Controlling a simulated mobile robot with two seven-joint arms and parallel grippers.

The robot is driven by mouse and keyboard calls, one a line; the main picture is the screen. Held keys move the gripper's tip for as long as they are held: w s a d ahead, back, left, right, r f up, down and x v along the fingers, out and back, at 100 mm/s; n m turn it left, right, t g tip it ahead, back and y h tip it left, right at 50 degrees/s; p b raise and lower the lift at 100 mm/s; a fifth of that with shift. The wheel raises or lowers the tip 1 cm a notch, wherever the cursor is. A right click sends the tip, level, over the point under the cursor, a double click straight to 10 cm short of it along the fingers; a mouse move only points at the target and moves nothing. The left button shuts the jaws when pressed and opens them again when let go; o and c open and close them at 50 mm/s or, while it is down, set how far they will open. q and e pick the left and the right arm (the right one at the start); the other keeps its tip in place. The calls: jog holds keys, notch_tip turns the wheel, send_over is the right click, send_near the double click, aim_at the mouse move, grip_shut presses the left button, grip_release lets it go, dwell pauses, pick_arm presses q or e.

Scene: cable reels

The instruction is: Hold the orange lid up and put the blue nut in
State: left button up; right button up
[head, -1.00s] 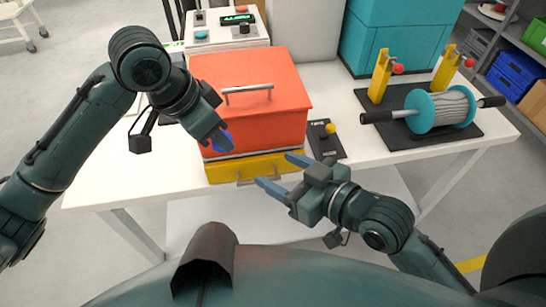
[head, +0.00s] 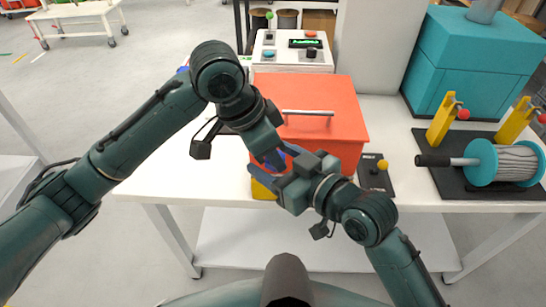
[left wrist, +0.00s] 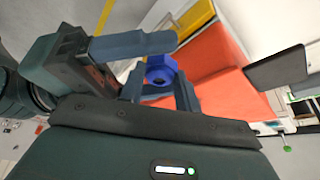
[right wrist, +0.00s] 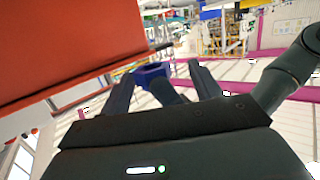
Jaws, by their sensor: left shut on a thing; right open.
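The orange lid (head: 345,95) lies closed on the orange box, its bar handle (head: 308,113) on top. My left gripper (head: 270,153) is shut on the blue nut (left wrist: 161,70) and holds it in the air in front of the box's left side. In the head view the nut is mostly hidden by the grippers. My right gripper (head: 272,170) is open, its fingers reaching around the nut from the right. In the right wrist view the nut (right wrist: 152,73) shows between the open fingers (right wrist: 163,75); I cannot tell whether they touch it.
A yellow drawer (head: 261,191) shows below the box. A black pad with a yellow knob (head: 382,165) is right of it. A cable reel (head: 505,165) on a black base with yellow posts stands further right. A control box (head: 292,52) is behind. The white table (head: 200,168) is clear at left.

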jog(key=shift+w+a+f, duration=0.1)
jog(key=shift+w+a, duration=0.25)
jog(key=c, duration=0.9)
jog(key=o, duration=0.9)
jog(key=v, duration=1.2)
pick_arm(q)
jog(key=s+a+r+n+t+y, duration=0.2)
jog(key=s+a+r+n, duration=0.3)
jog(key=a+r+n, duration=0.3)
jog(key=shift+v, duration=0.9)
pick_arm(e)
jog(key=shift+c, duration=0.2)
